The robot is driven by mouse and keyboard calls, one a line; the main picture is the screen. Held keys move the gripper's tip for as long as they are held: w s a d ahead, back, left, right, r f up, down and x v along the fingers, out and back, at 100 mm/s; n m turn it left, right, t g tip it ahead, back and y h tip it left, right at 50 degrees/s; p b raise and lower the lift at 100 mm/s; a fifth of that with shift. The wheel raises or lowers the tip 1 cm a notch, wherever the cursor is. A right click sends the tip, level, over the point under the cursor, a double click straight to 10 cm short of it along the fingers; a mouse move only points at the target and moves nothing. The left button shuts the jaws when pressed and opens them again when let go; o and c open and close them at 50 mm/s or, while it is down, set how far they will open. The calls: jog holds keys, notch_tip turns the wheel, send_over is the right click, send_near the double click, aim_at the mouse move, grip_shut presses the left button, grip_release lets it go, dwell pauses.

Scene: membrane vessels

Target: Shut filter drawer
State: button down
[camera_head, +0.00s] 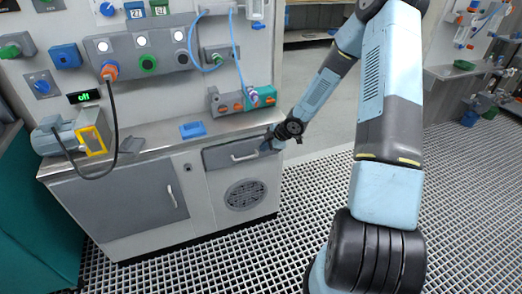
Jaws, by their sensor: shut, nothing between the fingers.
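The filter drawer (225,152) has a grey front with a pale bar handle (245,156). It sits at the top right of the bench cabinet, above a round vent grille. I cannot tell from this view whether its front stands proud of the cabinet. My gripper (268,146) is shut and empty at the right end of the drawer front, just right of the handle. My dark wrist hides the drawer's upper right corner. Whether the fingertips touch the drawer is too small to tell.
The bench top (160,133) carries a motor pump (62,135) with a yellow bracket, and a blue block (193,129). A grey cabinet door (120,202) is left of the drawer. The grated floor (240,260) in front of the cabinet is clear.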

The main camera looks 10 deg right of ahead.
jog(key=shift+v, duration=2.45)
jog(key=shift+r, duration=0.1)
jog(key=s+d+r+m+h, duration=0.2)
jog(key=s+r+m+h, duration=0.1)
jog(key=r, duration=0.5)
jog(key=s+d+r+m+h, duration=0.3)
jog(key=s+r, duration=0.1)
jog(key=r, duration=0.5)
jog(key=s+d+r+m+h, duration=0.2)
jog(key=s+r+m+h, duration=0.1)
jog(key=r, duration=0.5)
jog(key=s+a+r+m+y, duration=0.1)
jog(key=s+r+m, duration=0.3)
jog(key=s, duration=0.8)
jog(key=s+a+r+m+y, duration=0.2)
jog(key=s+a+r+m, duration=0.2)
jog(key=s+r, duration=0.4)
jog(key=s+m, duration=0.1)
jog(key=s, duration=0.4)
jog(key=shift+a+r+m+t, duration=0.15)
jog(key=shift+r+m+t, duration=0.15)
jog(key=shift+r+t, duration=0.1)
